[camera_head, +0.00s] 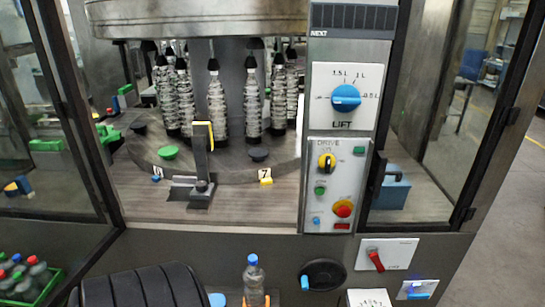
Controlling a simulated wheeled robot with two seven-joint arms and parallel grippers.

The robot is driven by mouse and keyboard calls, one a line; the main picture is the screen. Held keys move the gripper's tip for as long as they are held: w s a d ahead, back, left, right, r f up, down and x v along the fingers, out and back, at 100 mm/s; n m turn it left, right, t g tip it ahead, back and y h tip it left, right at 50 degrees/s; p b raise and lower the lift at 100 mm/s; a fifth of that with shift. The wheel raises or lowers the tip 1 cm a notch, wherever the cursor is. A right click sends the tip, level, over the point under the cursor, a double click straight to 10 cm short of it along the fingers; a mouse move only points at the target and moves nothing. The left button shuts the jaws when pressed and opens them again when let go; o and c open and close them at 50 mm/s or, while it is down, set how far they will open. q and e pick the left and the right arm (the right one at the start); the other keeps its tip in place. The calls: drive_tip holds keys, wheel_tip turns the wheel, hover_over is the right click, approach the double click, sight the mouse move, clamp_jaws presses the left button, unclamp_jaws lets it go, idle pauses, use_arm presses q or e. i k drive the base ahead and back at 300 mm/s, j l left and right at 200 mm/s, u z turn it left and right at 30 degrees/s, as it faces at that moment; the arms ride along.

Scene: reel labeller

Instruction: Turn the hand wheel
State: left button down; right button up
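A black round wheel (325,271) with a blue grip (305,282) at its left edge sits low on the machine's front, below the control panel; it looks like the hand wheel. A large blue dial (346,98) marked LIFT, with 1.5 L, 1 L and 0.5 L settings, is on a white panel (361,74) higher up. Neither of my grippers shows in the head view, and nothing is seen touching the wheel or the dial.
A bottle with a blue cap (253,278) stands left of the wheel. A red-handled switch (376,260) is to its right. The drive panel (336,184) is above. A black ribbed shape (143,288) fills the lower left, beside a green crate (38,291) of bottles.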

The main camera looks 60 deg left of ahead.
sight(319, 274)
drive_tip(key=u, duration=1.45)
